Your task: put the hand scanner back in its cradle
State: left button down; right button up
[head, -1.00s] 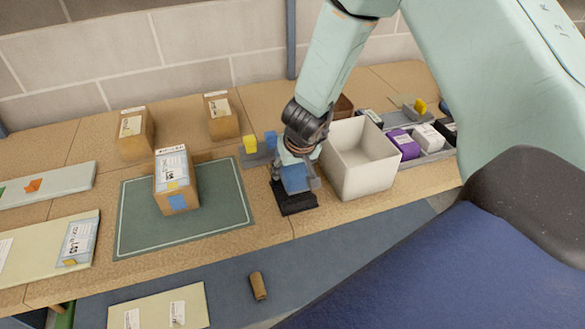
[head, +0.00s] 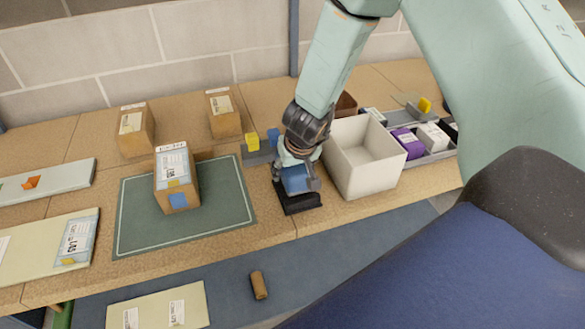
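My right gripper (head: 297,182) comes down from the upper right in the head view. Its fingers are at the two sides of a blue body, which I take to be the hand scanner (head: 295,179), and appear shut on it. The black cradle (head: 301,205) lies on the bench directly below. The scanner's lower end is at or just above the cradle; I cannot tell whether it is fully seated. The gripper hides the scanner's upper part and the cradle's back. My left gripper is not in view.
A white open bin (head: 362,160) stands close right of the gripper. A grey holder (head: 258,157) with yellow and blue pieces is just behind left. A green mat (head: 225,215) bears a labelled carton (head: 176,180). A grey tray (head: 435,153) with small boxes is at right.

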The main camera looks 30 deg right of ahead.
jog(key=shift+d, duration=0.1)
jog(key=shift+s+r, duration=0.15)
jog(key=shift+s, duration=0.1)
jog(key=shift+a+f, duration=0.2)
jog(key=shift+w+f+b, duration=0.15)
jog(key=shift+f+b, duration=0.05)
jog(key=shift+b, duration=0.1)
jog(key=shift+d+f, duration=0.15)
jog(key=shift+f, duration=0.15)
jog(key=shift+f+b, duration=0.1)
jog(key=shift+b, duration=0.25)
jog(key=shift+f, duration=0.15)
